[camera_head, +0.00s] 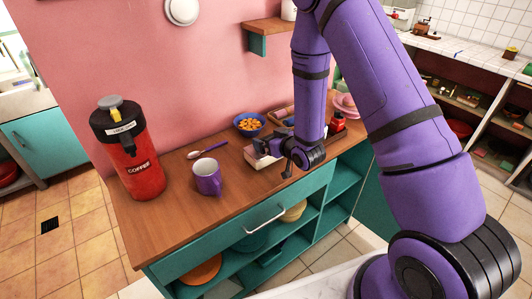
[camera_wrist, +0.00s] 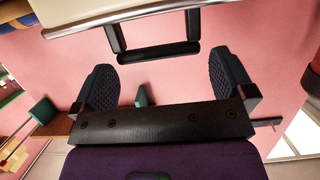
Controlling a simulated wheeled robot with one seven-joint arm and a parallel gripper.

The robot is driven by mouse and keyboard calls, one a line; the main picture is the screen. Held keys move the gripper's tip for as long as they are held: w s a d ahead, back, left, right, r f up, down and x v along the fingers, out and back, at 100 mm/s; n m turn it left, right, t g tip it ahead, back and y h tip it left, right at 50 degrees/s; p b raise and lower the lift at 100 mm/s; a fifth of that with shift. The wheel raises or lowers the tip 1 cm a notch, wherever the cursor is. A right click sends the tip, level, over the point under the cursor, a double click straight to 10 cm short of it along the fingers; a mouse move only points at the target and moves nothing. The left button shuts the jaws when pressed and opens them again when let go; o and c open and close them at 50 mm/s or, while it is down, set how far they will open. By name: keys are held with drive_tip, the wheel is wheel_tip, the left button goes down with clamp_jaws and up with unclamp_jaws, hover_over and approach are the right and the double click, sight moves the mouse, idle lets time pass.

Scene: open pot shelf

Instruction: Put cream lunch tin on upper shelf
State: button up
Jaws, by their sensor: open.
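The cream lunch tin (camera_head: 262,161) lies on the wooden countertop, partly hidden behind my gripper (camera_head: 278,150). In the wrist view the tin's cream edge (camera_wrist: 125,14) crosses the top, with a black handle (camera_wrist: 158,52) reaching toward the space between my fingers. My gripper (camera_wrist: 165,66) is open, one dark ridged finger to each side of the handle, with no contact visible. The teal cabinet under the counter has open shelves; its upper shelf (camera_head: 310,214) holds a yellowish bowl (camera_head: 293,211).
A drawer handle (camera_head: 267,219) juts from the front. A wooden wall shelf (camera_head: 268,27) hangs above.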

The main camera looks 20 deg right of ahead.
drive_tip(key=x, duration=0.5)
drive_tip(key=shift+d+f, duration=0.15)
drive_tip(key=shift+f, duration=0.1)
drive_tip(key=shift+c, duration=0.2)
drive_tip(key=c, duration=1.1)
drive_tip(key=shift+r, duration=0.1)
drive_tip(key=shift+c, duration=0.9)
